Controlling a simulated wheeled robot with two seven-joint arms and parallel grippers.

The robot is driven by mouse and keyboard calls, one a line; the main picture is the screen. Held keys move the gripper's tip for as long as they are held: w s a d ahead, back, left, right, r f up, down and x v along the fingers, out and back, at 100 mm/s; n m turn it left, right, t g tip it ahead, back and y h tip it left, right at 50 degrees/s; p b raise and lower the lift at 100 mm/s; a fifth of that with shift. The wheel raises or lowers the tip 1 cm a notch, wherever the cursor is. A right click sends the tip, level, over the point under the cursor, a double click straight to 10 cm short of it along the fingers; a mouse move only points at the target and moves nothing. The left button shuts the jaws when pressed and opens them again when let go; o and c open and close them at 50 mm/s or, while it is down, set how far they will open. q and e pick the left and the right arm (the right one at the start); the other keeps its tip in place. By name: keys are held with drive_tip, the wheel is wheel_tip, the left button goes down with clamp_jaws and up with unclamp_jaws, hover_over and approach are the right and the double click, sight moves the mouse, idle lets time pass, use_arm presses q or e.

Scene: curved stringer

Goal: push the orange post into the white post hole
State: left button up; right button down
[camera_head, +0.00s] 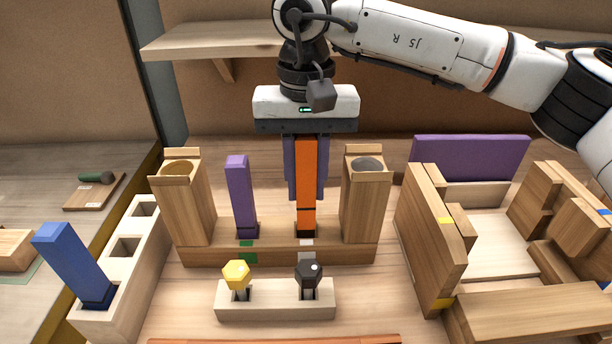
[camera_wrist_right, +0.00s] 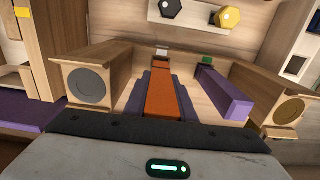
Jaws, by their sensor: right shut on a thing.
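The orange post (camera_head: 306,180) stands upright over the white-marked hole in the wooden stringer block (camera_head: 275,254). Its lower end meets the block just behind the white mark (camera_head: 306,243); how deep it sits in the hole I cannot tell. My right gripper (camera_head: 306,190) comes from above and is shut on the orange post, one finger on each side. In the right wrist view, the orange post (camera_wrist_right: 160,98) runs from between the fingers toward the white mark (camera_wrist_right: 162,50). My left gripper is not in view.
A purple post (camera_head: 240,195) stands at the green mark, left of the orange one. Wooden towers (camera_head: 189,205) (camera_head: 363,205) flank both posts. In front, a block (camera_head: 275,312) holds yellow and black knobs. A blue post (camera_head: 73,262) leans at left; wooden parts crowd the right.

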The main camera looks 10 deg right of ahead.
sight(306, 201)
idle(0.6)
idle(0.3)
drive_tip(key=shift+p, duration=0.3)
idle(0.6)
drive_tip(key=shift+f+b, duration=1.35)
drive_tip(key=shift+f, duration=0.7)
drive_tip(key=c, duration=1.4)
unclamp_jaws()
